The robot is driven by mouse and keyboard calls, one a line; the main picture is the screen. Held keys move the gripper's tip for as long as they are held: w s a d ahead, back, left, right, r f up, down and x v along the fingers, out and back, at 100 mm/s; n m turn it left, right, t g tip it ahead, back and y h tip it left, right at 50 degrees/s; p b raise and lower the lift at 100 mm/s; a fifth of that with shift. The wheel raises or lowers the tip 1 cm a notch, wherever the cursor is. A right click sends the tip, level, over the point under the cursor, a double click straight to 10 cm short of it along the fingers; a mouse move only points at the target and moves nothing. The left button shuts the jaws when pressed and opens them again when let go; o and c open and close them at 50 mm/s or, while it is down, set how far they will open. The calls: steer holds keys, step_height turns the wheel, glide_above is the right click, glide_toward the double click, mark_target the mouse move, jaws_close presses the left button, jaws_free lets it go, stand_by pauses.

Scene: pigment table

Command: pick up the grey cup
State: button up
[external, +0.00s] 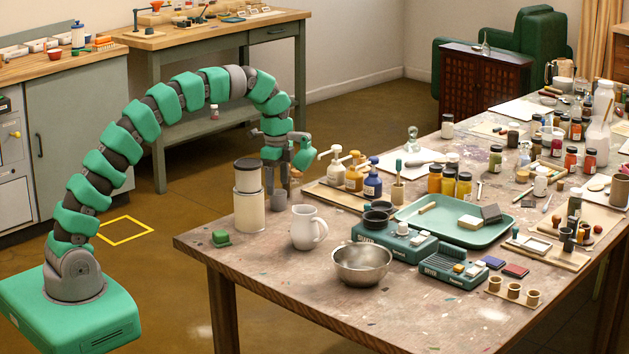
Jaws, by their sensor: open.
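A small grey cup (279,201) stands upright on the near left part of the table, just right of and behind a tall cream canister. My gripper (280,180) points down from above, directly over the cup in this view. Its jaws are open, with the fingertips close to the cup's rim. I cannot tell whether the fingers touch the cup or reach down around it. The canister hides part of the cup's left side.
The cream canister (249,212) with a grey lid is close on the left. A white mug (306,229) and a metal bowl (361,263) stand in front. A wooden tray (333,194) with pump bottles is to the right. The table's left edge is near.

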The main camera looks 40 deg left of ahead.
mark_target(278, 193)
steer(key=f, duration=0.2)
steer(key=f+b, duration=0.1)
steer(key=f, duration=0.1)
steer(key=shift+w+a+f+b, duration=0.15)
steer(key=shift+w+f+b, duration=0.05)
steer(key=shift+f+b, duration=0.1)
steer(key=shift+r, duration=0.1)
steer(key=c, duration=1.1)
steer(key=shift+o, duration=0.2)
